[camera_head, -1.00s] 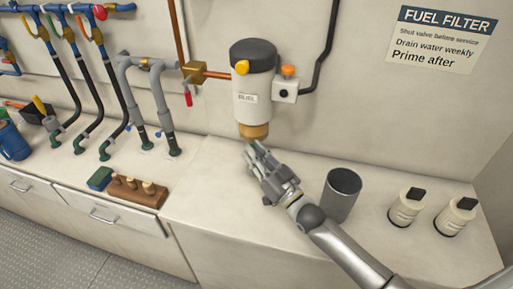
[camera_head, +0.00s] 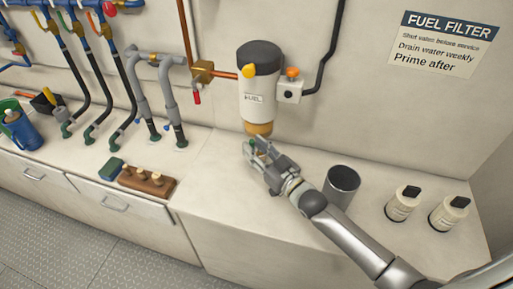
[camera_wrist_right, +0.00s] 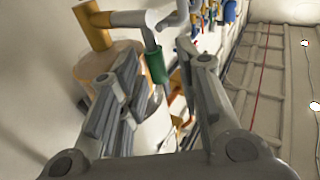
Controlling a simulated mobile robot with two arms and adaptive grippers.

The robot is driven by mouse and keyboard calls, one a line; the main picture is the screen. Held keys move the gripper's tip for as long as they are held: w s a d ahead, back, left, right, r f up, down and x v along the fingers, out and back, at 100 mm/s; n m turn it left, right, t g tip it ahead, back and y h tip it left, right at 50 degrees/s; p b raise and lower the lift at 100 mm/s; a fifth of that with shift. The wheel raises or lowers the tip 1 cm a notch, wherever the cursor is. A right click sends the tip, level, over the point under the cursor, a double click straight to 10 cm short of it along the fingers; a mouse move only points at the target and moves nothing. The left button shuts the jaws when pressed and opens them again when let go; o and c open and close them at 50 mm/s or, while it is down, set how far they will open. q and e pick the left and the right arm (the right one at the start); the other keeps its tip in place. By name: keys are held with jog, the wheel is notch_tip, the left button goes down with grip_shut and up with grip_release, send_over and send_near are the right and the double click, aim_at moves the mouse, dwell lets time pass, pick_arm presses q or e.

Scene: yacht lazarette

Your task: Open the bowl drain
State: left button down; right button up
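The fuel filter (camera_head: 257,95) is a white cylinder with a black cap, mounted on the wall. Its amber bowl (camera_head: 259,129) is at the bottom. My right gripper (camera_head: 254,147) is just below and in front of the bowl, with its fingers apart. In the right wrist view the open fingers (camera_wrist_right: 165,80) frame a green sleeve (camera_wrist_right: 156,64) on a bent grey piece joined to a brass fitting (camera_wrist_right: 93,25); this looks like the drain handle. The amber bowl (camera_wrist_right: 105,62) is partly hidden behind the left finger. I cannot see contact with the green sleeve. My left gripper is not in view.
A dark open cup (camera_head: 341,187) stands on the counter right of the gripper, near my forearm. Two white bottles (camera_head: 402,204) (camera_head: 448,214) stand further right. A wooden block with pegs (camera_head: 147,181), a green sponge (camera_head: 109,168) and hoses are at left. The counter's front middle is clear.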

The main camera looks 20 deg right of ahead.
jog(key=shift+d, duration=0.1)
jog(key=v, duration=0.7)
jog(key=shift+s, duration=0.4)
jog(key=shift+d+f, duration=0.1)
dwell(0.4)
